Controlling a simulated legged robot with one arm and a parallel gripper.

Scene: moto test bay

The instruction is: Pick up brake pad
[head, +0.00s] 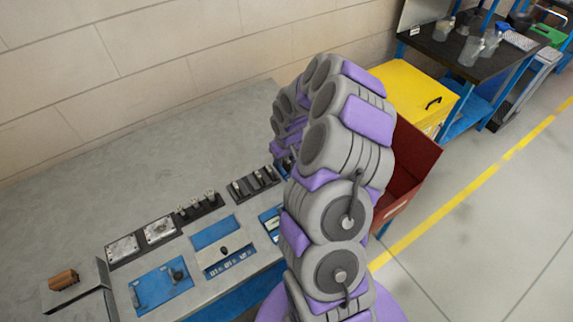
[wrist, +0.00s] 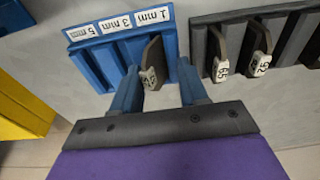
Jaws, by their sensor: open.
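In the wrist view, a dark brake pad (wrist: 152,62) with a pale numbered tag stands in a blue slotted holder (wrist: 88,62) labelled 1 mm, 3 mm and 5 mm, at the 1 mm end. My gripper (wrist: 158,76) is open, its two blue fingers on either side of the pad's lower part in the picture. I cannot tell whether they touch it. Two more tagged brake pads, one (wrist: 221,54) and another (wrist: 262,50), stand in a dark rack to the right. In the head view my arm hides the gripper and part of the blue holder (head: 268,220).
In the head view, a dark rack (head: 254,186) of pads and other blue and dark trays sit along the grey bench (head: 70,215). A red bin (head: 412,165) and a yellow cabinet (head: 405,92) stand right of my arm. A yellow container (wrist: 20,112) shows at the wrist view's left.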

